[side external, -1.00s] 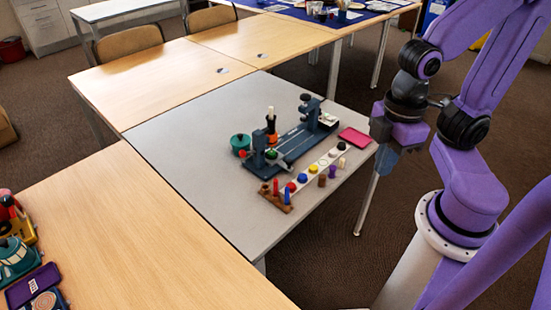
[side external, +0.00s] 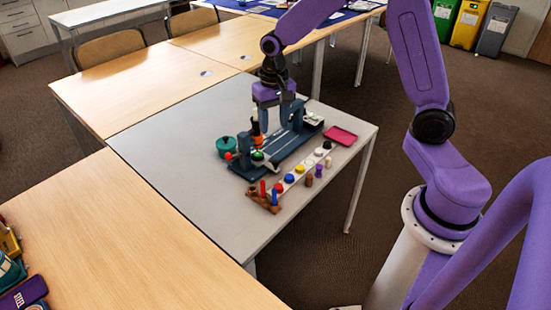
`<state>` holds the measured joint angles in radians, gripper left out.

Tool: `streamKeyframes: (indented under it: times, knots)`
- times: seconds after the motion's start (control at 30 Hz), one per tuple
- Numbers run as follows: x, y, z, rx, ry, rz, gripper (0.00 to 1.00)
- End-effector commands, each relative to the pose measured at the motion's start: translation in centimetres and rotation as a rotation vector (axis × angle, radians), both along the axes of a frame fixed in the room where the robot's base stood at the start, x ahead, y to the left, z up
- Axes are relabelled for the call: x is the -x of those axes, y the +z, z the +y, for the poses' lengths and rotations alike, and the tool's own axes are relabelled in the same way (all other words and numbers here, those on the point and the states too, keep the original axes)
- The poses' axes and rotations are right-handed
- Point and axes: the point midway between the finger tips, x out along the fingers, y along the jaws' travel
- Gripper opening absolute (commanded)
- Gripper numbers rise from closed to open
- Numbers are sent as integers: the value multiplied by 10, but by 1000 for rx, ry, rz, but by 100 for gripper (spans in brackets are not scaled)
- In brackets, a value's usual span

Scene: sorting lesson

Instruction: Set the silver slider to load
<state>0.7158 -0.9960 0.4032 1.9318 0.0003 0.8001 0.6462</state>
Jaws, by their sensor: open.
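A dark blue machine (side external: 290,147) with upright posts stands on the grey table. A black and orange part (side external: 257,138) and a green knob (side external: 257,156) show at its left end. I cannot make out a silver slider or any load mark on it at this size. My gripper (side external: 272,112) points down over the left and middle of the machine, close above it. It is open, and nothing can be seen held in it. The gripper and wrist hide part of the machine behind them, and whether the fingers touch it cannot be told.
A teal pot (side external: 226,146) stands left of the machine. In front lie a pale strip with several coloured discs (side external: 300,168), a wooden rack with red and blue pegs (side external: 264,199) and small loose pegs. A pink tray (side external: 341,135) lies to the right. The grey table's front left is clear.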

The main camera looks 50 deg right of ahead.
Motion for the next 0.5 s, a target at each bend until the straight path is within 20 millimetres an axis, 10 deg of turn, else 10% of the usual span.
streamKeyframes:
  times: [0.23,0.5]
  knots:
    - [-49,-34,-59,2,-339,8,51]
    - [-59,-49,-75,1,-424,8,51]
